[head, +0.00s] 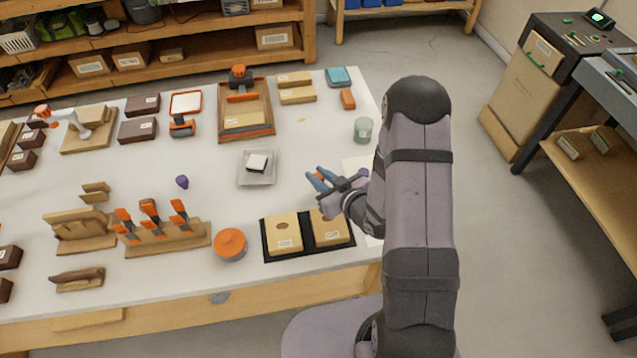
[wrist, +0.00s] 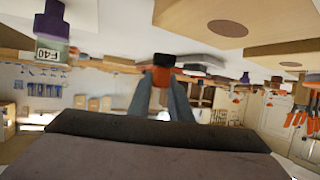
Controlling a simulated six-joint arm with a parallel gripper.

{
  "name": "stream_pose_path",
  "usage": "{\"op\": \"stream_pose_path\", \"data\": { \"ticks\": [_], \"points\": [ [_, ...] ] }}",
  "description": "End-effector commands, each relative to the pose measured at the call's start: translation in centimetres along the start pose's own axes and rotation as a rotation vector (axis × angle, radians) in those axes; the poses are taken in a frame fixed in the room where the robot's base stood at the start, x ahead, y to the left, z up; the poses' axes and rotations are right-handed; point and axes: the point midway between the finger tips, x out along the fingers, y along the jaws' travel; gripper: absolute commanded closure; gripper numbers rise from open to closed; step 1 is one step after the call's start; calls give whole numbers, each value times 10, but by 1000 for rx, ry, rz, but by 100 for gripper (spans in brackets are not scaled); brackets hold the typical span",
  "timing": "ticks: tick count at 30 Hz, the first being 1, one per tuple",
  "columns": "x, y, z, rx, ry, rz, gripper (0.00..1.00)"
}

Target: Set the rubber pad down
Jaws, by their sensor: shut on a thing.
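My gripper (head: 318,178) has blue fingers and is above the right part of the white bench. It is shut on a small orange-and-dark piece, which I take to be the rubber pad. In the wrist view the rubber pad (wrist: 161,74) is between the fingertips (wrist: 162,84). Only a small bit of orange shows between the fingers in the head view. A white sheet (head: 352,163) lies on the bench, partly hidden behind my gripper and arm. I cannot tell how high the pad is above the bench.
A black tray (head: 265,245) with two tan boxes is just in front of my gripper. A grey dish (head: 244,172) holding a small block is to the left. A greenish glass (head: 363,130) stands behind. An orange round pot (head: 230,244) is front left. Bare bench (head: 310,140) shows between them.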

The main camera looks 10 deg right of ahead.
Motion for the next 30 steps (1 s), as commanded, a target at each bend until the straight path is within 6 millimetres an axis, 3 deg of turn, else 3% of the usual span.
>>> {"op": "stream_pose_path", "data": {
  "ticks": [10, 26, 27, 29, 30],
  "points": [
    [11, 0, 29, 2, -1, 0, 100],
    [15, 0, 37, 1, 0, 0, 100],
    [15, 0, 36, 1, 0, 0, 77],
    [14, 0, 36, 1, 0, 0, 63],
    [14, 0, 36, 1, -1, 0, 63]
  ]
}}
